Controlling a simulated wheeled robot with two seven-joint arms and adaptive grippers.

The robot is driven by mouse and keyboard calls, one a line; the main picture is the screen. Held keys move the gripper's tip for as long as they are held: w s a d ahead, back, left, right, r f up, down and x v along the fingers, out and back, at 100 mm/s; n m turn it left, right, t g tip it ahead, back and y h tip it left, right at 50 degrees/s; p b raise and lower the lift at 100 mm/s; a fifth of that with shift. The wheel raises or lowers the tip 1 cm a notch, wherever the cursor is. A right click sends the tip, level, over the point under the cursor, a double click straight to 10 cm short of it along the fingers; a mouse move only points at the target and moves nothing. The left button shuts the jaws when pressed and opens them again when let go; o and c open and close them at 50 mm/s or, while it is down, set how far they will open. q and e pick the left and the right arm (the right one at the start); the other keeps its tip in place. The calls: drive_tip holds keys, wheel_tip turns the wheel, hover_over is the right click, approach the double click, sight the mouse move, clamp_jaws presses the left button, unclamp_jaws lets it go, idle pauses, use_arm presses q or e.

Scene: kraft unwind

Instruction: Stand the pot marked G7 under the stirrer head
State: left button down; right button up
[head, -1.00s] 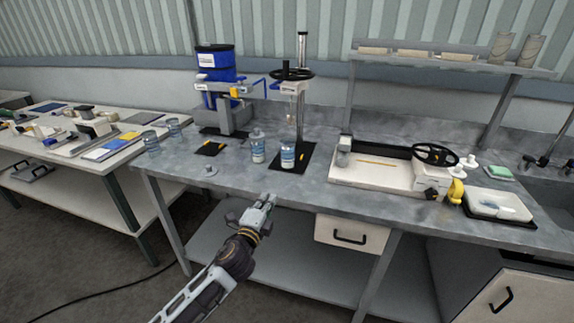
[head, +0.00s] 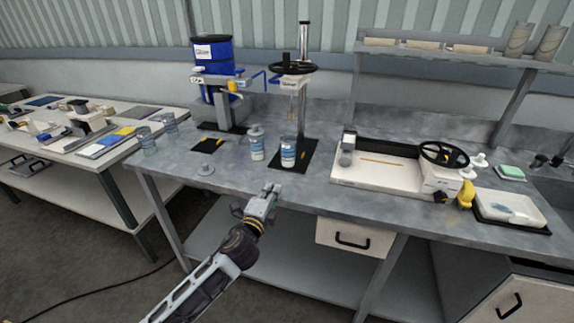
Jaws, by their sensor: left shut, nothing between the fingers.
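The stirrer stand has a head (head: 291,80) with a black handwheel above a black base plate (head: 307,150). One pot with a blue-and-white label (head: 288,155) stands upright on that plate, below the head. A second similar pot (head: 257,146) stands upright on the bench just left of the plate. The marks are too small to read, so I cannot tell which is G7. My left gripper (head: 272,190) is shut and empty at the bench's front edge, in front of the pots and apart from them. My right gripper is not in view.
A blue drum (head: 212,54) on a stand is behind left. Two clear pots (head: 147,141) (head: 169,123) stand at the bench's left end. A white tray machine (head: 380,180) stands to the right.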

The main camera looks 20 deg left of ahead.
sight(289, 161)
use_arm(q)
drive_tip(key=shift+w, duration=0.2)
idle(0.5)
drive_tip(key=shift+w+d, duration=0.1)
drive_tip(key=shift+w, duration=1.55)
drive_tip(key=shift+w+r, duration=0.1)
drive_tip(key=shift+w, duration=1.95)
drive_tip(key=shift+w+d, duration=0.15)
drive_tip(key=shift+w, duration=2.95)
